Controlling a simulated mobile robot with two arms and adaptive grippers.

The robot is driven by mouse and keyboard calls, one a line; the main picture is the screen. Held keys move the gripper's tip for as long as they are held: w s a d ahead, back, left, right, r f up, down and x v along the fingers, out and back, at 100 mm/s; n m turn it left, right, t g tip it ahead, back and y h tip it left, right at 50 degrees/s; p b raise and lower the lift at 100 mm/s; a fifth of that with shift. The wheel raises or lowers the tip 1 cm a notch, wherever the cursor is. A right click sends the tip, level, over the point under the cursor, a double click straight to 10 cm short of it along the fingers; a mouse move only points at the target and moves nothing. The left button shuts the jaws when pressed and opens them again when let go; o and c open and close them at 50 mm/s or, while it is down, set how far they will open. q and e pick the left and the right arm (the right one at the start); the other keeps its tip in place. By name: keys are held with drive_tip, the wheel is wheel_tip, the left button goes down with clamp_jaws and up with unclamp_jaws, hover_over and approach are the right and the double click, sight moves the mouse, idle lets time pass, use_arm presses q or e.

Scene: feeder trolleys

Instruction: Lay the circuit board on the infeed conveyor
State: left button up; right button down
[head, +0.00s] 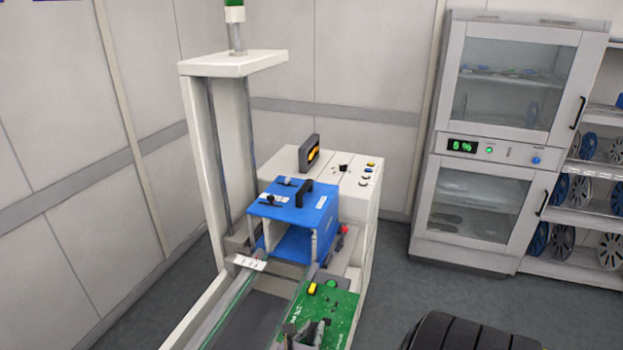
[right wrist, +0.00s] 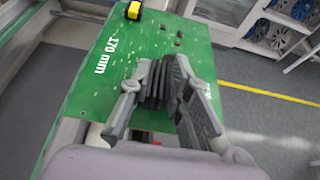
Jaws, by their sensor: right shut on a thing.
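The green circuit board (head: 336,304) is at the bottom middle of the head view, beside the right rail of the infeed conveyor (head: 250,322). It also fills much of the right wrist view (right wrist: 92,88), with "170 mm" printed on it and a yellow part near its far edge. My left gripper is not in view.
A blue magazine box (head: 292,205) with a black handle stands at the conveyor's far end. A white machine cabinet (head: 345,178) with buttons is behind it. A glass-door cabinet (head: 490,140) and reel shelves (head: 590,185) stand at right. Floor between is clear.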

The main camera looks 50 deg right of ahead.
sight(300, 327)
drive_tip(key=w, duration=0.3)
drive_tip(key=shift+w+a+f+b, duration=0.1)
drive_tip(key=shift+w+a+b, duration=0.1)
drive_tip(key=shift+b, duration=0.15)
use_arm(q)
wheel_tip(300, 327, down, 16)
drive_tip(key=b, duration=1.5)
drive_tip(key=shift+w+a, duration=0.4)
use_arm(e)
drive_tip(key=w+a+f, duration=0.1)
drive_tip(key=w, duration=1.5)
drive_tip(key=shift+w+a+f, duration=0.3)
use_arm(q)
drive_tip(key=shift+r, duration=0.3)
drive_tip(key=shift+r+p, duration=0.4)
drive_tip(key=shift+p, duration=0.1)
use_arm(e)
drive_tip(key=shift+a, duration=0.1)
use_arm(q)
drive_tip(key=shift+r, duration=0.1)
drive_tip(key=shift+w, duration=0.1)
use_arm(e)
drive_tip(key=shift+f, duration=0.2)
